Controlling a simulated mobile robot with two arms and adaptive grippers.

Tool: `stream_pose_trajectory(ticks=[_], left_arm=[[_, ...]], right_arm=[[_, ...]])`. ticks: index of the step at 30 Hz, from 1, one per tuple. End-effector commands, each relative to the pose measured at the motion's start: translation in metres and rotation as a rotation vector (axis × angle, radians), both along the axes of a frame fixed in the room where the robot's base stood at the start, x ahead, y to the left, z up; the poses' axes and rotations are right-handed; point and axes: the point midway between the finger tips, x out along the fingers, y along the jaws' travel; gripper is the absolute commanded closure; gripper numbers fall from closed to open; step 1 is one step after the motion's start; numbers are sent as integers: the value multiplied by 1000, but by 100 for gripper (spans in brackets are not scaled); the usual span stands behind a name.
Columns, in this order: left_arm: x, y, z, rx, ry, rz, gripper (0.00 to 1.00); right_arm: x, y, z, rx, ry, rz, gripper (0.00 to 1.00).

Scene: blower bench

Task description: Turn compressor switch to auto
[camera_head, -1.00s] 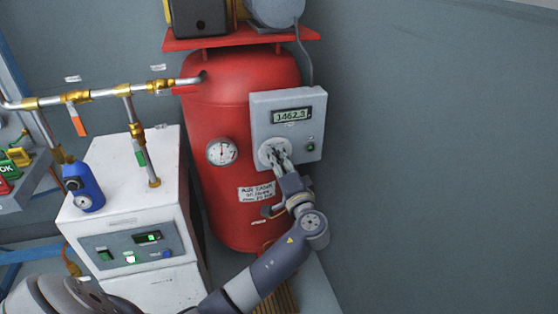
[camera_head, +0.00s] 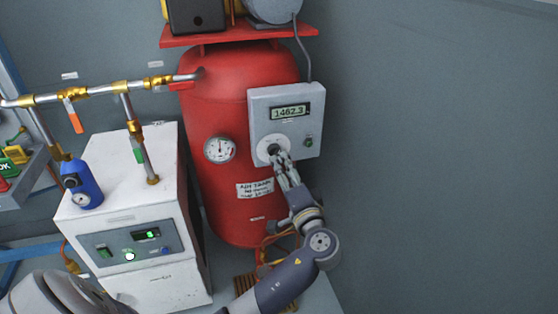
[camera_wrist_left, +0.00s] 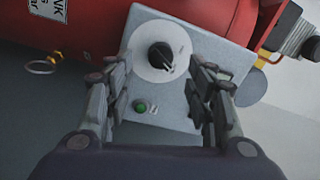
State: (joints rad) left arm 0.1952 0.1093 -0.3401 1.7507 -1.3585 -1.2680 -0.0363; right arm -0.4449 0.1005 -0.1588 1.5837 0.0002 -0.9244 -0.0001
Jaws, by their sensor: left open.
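The compressor switch is a black rotary knob (camera_wrist_left: 160,56) on a round white dial (camera_wrist_left: 150,48), on the grey control box (camera_head: 312,100) fixed to the red tank. In the head view the knob (camera_head: 274,149) shows just above my left fingertips. My left gripper (camera_head: 281,160) is open, and in the left wrist view its two fingers (camera_wrist_left: 160,88) stand either side below the dial, apart from the knob. The knob's pointer mark faces the lower right in the wrist view. The dial's lettering is too small to read. My right gripper does not show.
The red tank (camera_head: 222,110) carries a pressure gauge (camera_head: 219,149). A white dryer unit (camera_head: 120,180), pipes with valves and a blue filter (camera_head: 82,184) stand left. The wall side at right is clear.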

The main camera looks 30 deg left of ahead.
Motion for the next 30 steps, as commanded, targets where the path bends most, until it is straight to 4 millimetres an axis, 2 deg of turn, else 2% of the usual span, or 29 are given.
stream_pose_trajectory(ticks=[3,10,30], left_arm=[[-16,-21,-3,-4,1,-2,50],[-36,-44,-4,-1,1,0,50],[-39,-49,-8,-5,8,-3,50]], right_arm=[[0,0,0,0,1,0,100],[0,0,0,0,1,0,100],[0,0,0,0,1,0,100]])
